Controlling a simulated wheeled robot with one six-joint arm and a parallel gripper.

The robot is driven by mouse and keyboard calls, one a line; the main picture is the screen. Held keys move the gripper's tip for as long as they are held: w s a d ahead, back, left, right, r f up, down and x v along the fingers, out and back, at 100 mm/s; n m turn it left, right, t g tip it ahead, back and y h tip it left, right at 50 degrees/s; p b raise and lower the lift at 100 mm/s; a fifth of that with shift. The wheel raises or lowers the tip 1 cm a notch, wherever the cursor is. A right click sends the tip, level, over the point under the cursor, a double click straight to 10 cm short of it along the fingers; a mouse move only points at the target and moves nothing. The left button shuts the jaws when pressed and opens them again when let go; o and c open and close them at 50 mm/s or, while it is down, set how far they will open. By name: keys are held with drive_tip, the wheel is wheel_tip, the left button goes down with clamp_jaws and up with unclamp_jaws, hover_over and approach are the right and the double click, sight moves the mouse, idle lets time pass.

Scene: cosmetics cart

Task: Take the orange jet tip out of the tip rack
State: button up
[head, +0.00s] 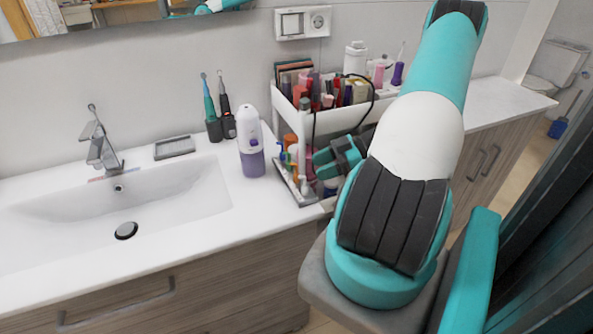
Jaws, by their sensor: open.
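Several small coloured tips (293,169) stand close together at the left end of the white cart's lower level, just right of the white and purple flosser. Orange shows among them, but they are too small for me to tell which is the orange jet tip. The rack's outline is not clear either. My gripper (330,160), teal and dark, is at the cart's lower level, just right of these tips and apart from them. It is open, with nothing seen between its fingers. My arm hides the right part of the cart.
The cart (279,105) has an upper tray full of cosmetics above my gripper, and a black cable (314,125) hangs in front. The flosser (252,150) stands left of the cart on the white counter. Two electric toothbrushes (212,118) stand farther back. The sink (120,205) is at left.

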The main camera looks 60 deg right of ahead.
sight(302, 180)
drive_tip(key=p+x, duration=0.1)
drive_tip(key=x, duration=0.2)
drive_tip(key=p+x, duration=0.1)
drive_tip(key=x, duration=0.1)
drive_tip(key=shift+w+r+p, duration=0.1)
drive_tip(key=shift+r+p, duration=0.25)
drive_tip(key=shift+w+a+f, duration=0.2)
clamp_jaws()
